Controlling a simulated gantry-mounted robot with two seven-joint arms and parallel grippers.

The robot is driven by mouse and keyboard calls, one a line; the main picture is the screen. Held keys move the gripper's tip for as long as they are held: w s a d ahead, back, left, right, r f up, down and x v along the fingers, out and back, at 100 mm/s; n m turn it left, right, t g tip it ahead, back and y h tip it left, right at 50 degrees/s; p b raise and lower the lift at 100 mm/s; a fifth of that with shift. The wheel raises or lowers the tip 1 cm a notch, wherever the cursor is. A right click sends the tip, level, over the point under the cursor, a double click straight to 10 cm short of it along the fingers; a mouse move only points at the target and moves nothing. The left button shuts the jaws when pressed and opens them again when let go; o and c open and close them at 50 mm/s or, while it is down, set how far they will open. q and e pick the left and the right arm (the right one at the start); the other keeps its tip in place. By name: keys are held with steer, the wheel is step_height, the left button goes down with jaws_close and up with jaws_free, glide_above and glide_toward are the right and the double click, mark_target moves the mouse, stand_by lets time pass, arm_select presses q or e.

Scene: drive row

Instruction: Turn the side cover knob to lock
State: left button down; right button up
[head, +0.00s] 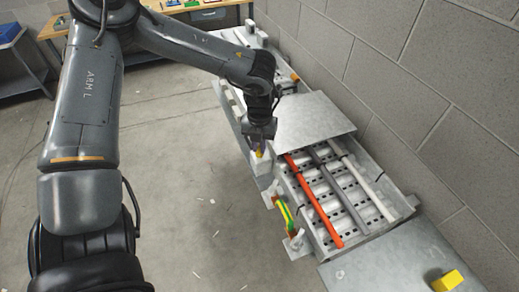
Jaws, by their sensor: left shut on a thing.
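My left gripper (259,149) reaches down from the top of the view to the near edge of the metal drive row. It is shut on a small yellow piece, which looks like the side cover knob (258,154), at the top of a grey side cover (262,172). The fingers and wrist hide most of the knob, so I cannot tell which way it is turned. My right gripper is out of view.
An open tray section (318,236) holds orange, grey and white bars. Flat metal covers (310,122) lie on either side, the nearer one with a yellow block (447,281). A block wall (420,85) runs behind the row. The floor (185,200) is clear apart from small scraps.

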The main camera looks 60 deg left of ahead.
arm_select(q)
steer(key=m+b, duration=0.1)
steer(key=m, duration=0.1)
steer(key=shift+f+m, duration=0.15)
steer(key=shift+m, duration=0.25)
steer(key=m+b, duration=0.1)
steer(key=m, duration=0.1)
steer(key=shift+m, duration=0.4)
steer(key=m, duration=0.3)
steer(key=shift+m+b, duration=0.3)
steer(key=shift+b, duration=0.1)
steer(key=shift+m, duration=0.6)
steer(key=c, duration=1.1)
jaws_free()
steer(key=shift+c, duration=0.2)
steer(key=shift+r, duration=0.2)
